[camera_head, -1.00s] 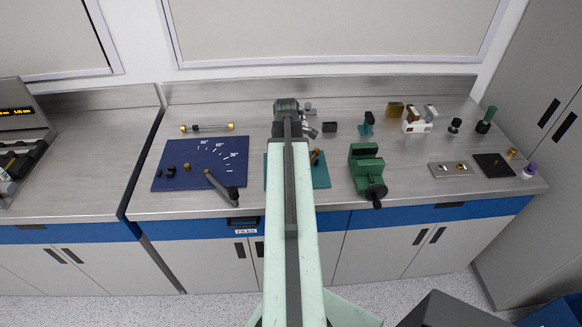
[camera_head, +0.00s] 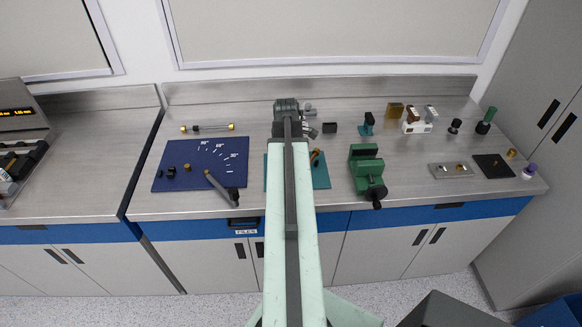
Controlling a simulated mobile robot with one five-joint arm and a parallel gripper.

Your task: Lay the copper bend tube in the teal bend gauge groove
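The teal plate (camera_head: 321,178), which looks like the bend gauge, lies flat on the bench, its middle covered by my arm. Its groove cannot be made out. A small copper-coloured piece (camera_head: 316,157) shows just right of my arm over the plate's back part; it may be the copper bend tube, mostly hidden. I cannot tell whether it touches the plate or is held.
A blue angle-marked board (camera_head: 205,160) with a dark lever (camera_head: 222,187) lies left of the plate. A green vise (camera_head: 367,170) stands close on the right. A rod with brass ends (camera_head: 207,128) lies at the back left. Small blocks and fixtures stand along the back and right.

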